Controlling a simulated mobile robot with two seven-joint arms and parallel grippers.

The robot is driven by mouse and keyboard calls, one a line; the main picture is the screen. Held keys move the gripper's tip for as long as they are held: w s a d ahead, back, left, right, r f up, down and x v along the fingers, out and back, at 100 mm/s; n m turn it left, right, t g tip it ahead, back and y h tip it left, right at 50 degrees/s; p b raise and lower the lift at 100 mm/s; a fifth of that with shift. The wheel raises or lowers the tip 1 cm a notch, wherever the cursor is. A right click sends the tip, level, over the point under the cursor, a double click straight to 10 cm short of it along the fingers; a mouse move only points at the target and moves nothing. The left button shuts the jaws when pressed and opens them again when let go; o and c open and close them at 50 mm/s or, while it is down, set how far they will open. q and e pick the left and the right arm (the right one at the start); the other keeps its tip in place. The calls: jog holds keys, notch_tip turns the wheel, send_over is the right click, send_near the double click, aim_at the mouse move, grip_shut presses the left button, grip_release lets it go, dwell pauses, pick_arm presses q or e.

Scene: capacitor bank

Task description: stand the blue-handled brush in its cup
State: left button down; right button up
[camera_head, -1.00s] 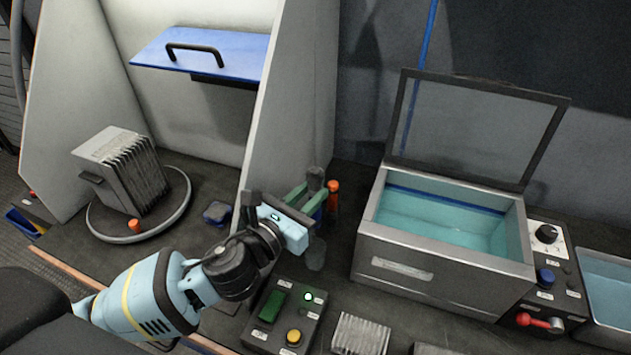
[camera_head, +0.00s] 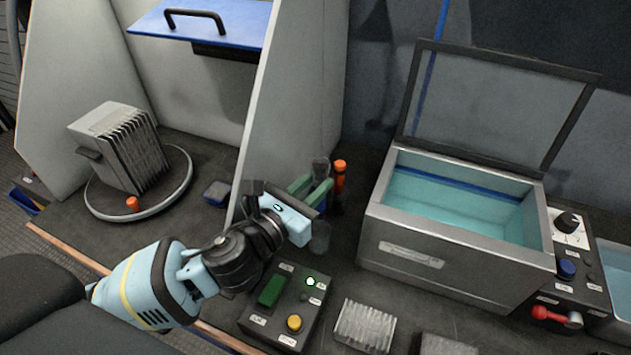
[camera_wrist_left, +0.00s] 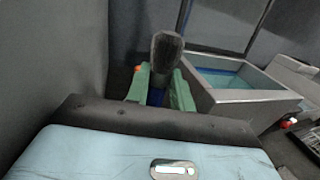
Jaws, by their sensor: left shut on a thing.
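My left gripper (camera_head: 312,190), with green fingers, is shut on the blue-handled brush. The brush's dark bristle head (camera_head: 320,168) points up above the fingers. In the left wrist view the bristle head (camera_wrist_left: 166,50) stands nearly upright, with a strip of blue handle (camera_wrist_left: 156,96) between the green fingers. A clear cup (camera_head: 319,238) shows just below the gripper in the head view, partly hidden by it. I cannot tell whether the brush's lower end is inside it. My right gripper is out of view.
An orange-topped item (camera_head: 340,176) stands just right of the gripper. An open metal tank (camera_head: 450,240) of blue liquid is farther right. A control box (camera_head: 283,305) lies in front. A grey panel (camera_head: 290,110) rises close behind left.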

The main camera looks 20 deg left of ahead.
pick_arm(q)
notch_tip(320, 180, down, 8)
jog(key=b, duration=0.6)
jog(key=shift+f, duration=0.15)
dwell(0.5)
jog(key=c, duration=1.1)
grip_release()
jog(key=shift+c, duration=0.2)
